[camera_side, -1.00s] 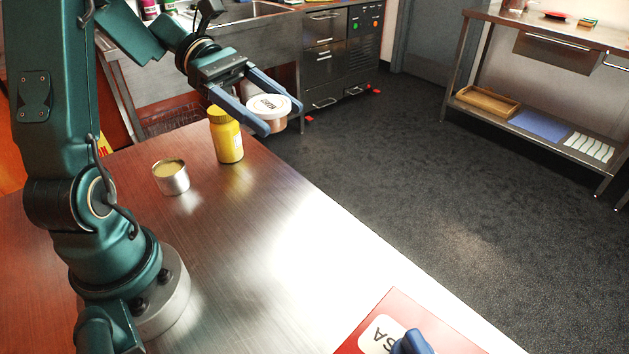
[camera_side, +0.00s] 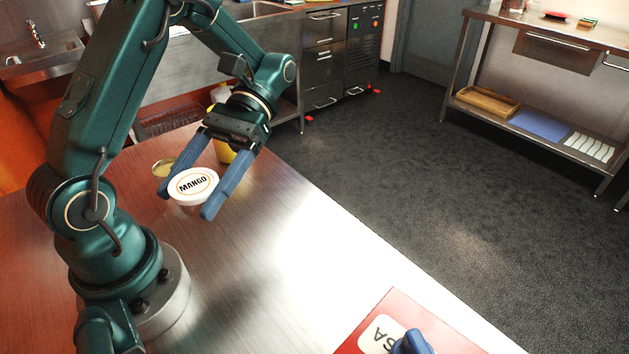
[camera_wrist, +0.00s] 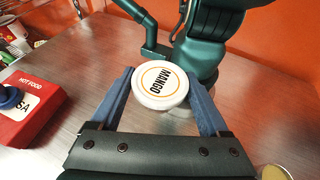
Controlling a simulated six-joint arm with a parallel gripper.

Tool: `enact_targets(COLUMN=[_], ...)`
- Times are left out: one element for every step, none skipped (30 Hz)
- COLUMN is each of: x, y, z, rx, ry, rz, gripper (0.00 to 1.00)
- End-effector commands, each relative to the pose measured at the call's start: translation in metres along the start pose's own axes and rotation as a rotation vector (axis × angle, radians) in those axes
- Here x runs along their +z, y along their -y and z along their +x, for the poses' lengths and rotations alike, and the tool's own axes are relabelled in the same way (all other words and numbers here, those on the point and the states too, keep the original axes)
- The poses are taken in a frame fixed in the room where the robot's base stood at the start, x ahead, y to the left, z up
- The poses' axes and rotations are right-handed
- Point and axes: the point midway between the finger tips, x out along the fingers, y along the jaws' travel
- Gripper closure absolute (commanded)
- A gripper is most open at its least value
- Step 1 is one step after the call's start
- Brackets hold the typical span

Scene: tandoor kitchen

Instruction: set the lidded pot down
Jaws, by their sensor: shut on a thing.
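The lidded pot (camera_side: 193,184) has a white lid marked MANGO and a pinkish-brown body. My gripper (camera_side: 188,204) is shut on it, one blue finger on each side, and holds it above the steel table (camera_side: 250,250). In the wrist view the pot's lid (camera_wrist: 162,84) shows between the two fingers, and the body is mostly hidden beneath it. The pot looks close to upright.
A yellow bottle (camera_side: 223,153) and an open tin (camera_side: 163,166) stand behind my gripper, partly hidden. A red box (camera_side: 365,335) with a blue knob (camera_side: 412,343) sits at the front right. The table's middle is clear.

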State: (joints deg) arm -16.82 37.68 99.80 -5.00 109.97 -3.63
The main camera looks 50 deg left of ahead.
Motion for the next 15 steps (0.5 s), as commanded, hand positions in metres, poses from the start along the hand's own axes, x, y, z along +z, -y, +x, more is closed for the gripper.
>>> enact_targets(x=[-0.002,-0.002,-0.004,-0.004,-0.005,-0.006,-0.006,-0.007,-0.007,-0.007,-0.007,-0.007,-0.006,-0.005,-0.004], y=[0.009,0.015,0.024,0.030,0.036,0.044,0.050,0.056,0.062,0.067,0.071,0.075,0.077,0.079,0.080], z=[0.004,0.005,0.005,0.004,0.003,-0.001,-0.004,-0.009,-0.016,-0.022,-0.029,-0.040,-0.049,-0.059,-0.070], rx=[-0.145,-0.230,-0.342,-0.426,-0.510,-0.623,-0.709,-0.796,-0.912,-1.002,-1.092,-1.214,-1.305,-1.394,-1.494], ry=[0.001,0.000,0.000,-0.001,-0.001,-0.002,-0.004,-0.003,-0.005,-0.005,-0.007,-0.007,-0.008,-0.010,-0.011], rz=[0.058,0.093,0.139,0.174,0.209,0.256,0.291,0.326,0.376,0.412,0.450,0.500,0.537,0.574,0.615], gripper=[0.76,0.76,0.76,0.76,0.76,0.76,0.76,0.76,0.76,0.76,0.76,0.76,0.76,0.76,0.76])
